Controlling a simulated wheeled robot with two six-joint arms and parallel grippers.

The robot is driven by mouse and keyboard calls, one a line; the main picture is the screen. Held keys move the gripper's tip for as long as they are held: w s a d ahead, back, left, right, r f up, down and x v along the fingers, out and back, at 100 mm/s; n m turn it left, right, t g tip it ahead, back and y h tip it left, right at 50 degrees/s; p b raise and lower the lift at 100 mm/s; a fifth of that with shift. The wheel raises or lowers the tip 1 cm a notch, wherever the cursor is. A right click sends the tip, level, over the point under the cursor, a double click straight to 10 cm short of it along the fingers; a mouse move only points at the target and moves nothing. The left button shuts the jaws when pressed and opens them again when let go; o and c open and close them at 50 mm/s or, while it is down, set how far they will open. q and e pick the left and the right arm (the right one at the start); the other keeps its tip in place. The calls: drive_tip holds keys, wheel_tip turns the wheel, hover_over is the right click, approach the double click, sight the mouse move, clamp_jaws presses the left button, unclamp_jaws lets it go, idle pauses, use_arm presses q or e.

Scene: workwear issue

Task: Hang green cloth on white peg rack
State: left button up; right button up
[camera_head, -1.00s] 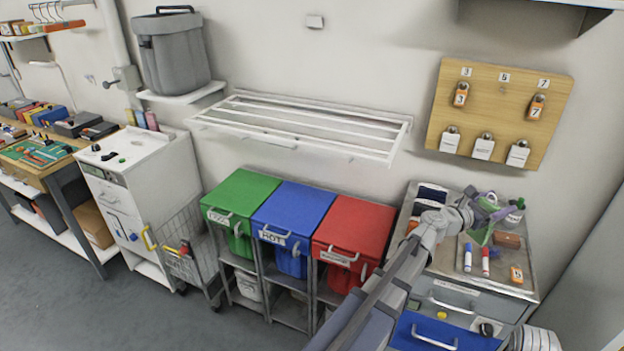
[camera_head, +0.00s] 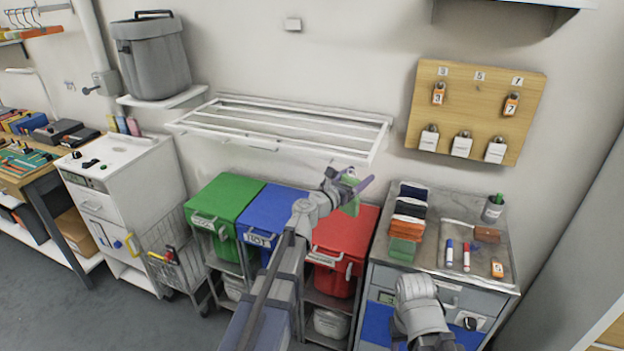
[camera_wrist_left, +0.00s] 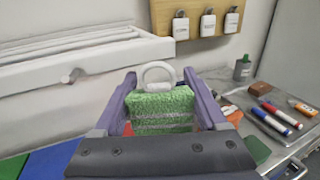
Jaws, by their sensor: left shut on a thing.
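The green cloth (camera_head: 351,206) hangs from my left gripper (camera_head: 350,182), in front of the rack's right end and above the red bin in the head view. In the left wrist view, the purple fingers of my left gripper (camera_wrist_left: 167,90) are shut on the cloth (camera_wrist_left: 160,110), and a white loop (camera_wrist_left: 157,73) stands up from its top. The white peg rack (camera_head: 280,128) is on the wall, and in the left wrist view a peg (camera_wrist_left: 72,75) sticks out of its front rail. The cloth is apart from this peg. Only part of my right arm shows; its fingers are hidden.
Green (camera_head: 226,195), blue (camera_head: 272,207) and red (camera_head: 343,232) bins stand below the rack. A metal-topped cabinet (camera_head: 450,262) at right holds folded cloths (camera_head: 408,222), markers and a cup (camera_head: 492,209). A wooden lock board (camera_head: 475,110) hangs on the wall.

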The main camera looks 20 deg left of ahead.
use_arm(q)
drive_tip(key=s+a+r+n+y+p, duration=0.1)
drive_tip(key=s+a, duration=0.5)
drive_tip(key=a, duration=0.1)
drive_tip(key=shift+s+a+r+t+y, duration=0.15)
drive_tip(key=shift+s+r+t+y, duration=0.1)
drive_tip(key=shift+r+t+y, duration=0.05)
drive_tip(key=shift+w, duration=0.15)
drive_tip(key=w+f+b, duration=0.1)
drive_tip(key=w, duration=0.8)
drive_tip(key=shift+w+f, duration=0.15)
drive_tip(key=shift+w, duration=0.15)
idle(0.3)
drive_tip(key=shift+d, duration=0.2)
idle(0.3)
